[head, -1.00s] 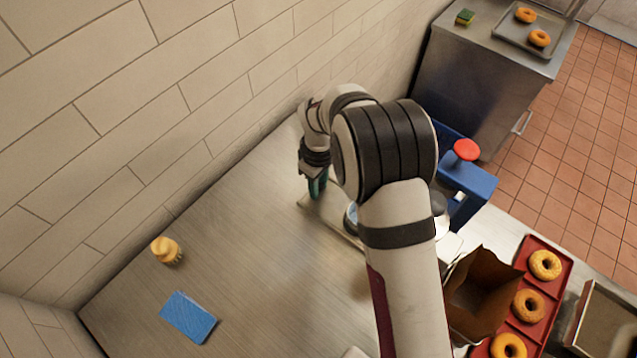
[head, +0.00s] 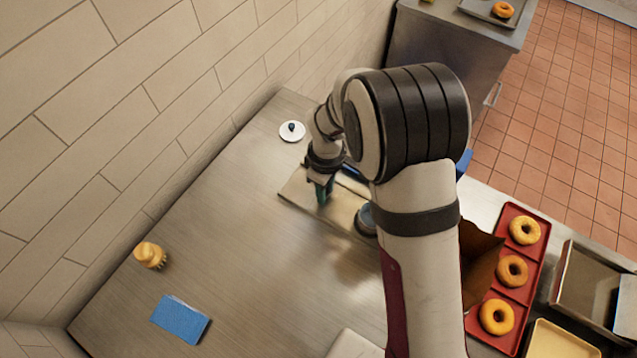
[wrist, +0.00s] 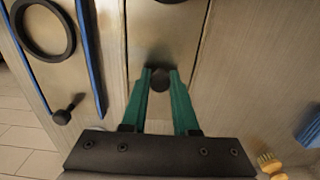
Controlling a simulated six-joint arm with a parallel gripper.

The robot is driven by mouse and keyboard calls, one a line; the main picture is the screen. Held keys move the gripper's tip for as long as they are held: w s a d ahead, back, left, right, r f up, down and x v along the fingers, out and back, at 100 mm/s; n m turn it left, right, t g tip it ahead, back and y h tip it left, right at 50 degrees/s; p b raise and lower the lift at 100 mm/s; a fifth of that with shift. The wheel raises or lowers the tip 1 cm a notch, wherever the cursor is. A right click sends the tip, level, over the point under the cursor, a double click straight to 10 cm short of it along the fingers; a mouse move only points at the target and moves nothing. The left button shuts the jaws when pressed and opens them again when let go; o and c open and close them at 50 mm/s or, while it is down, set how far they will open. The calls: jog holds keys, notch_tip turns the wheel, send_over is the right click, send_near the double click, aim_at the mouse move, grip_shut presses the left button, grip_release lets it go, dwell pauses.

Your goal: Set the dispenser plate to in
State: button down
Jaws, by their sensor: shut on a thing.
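The dispenser plate (head: 297,192) is a flat, pale metal strip lying on the counter near the wall in the head view. In the wrist view the plate (wrist: 165,30) runs away between my green fingers. My gripper (head: 322,197) is over the plate. In the wrist view my gripper (wrist: 160,75) is shut on a dark round knob (wrist: 160,79), with a fingertip on each side. The dispenser's blue frame (head: 463,163) is mostly hidden behind my arm in the head view; a blue rail (wrist: 91,50) shows in the wrist view beside a dark ring (wrist: 44,27).
A white lid (head: 292,131) with a dark knob lies near the wall. A yellow brush (head: 150,255) and a blue sponge-like block (head: 181,320) lie at the left. A red tray (head: 541,222) with bagels and a brown paper bag (head: 482,265) are at the right.

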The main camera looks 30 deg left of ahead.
jog(key=c, duration=0.7)
grip_release()
jog(key=shift+r, duration=0.1)
notch_tip(320, 180, up, 16)
jog(key=shift+f, duration=0.15)
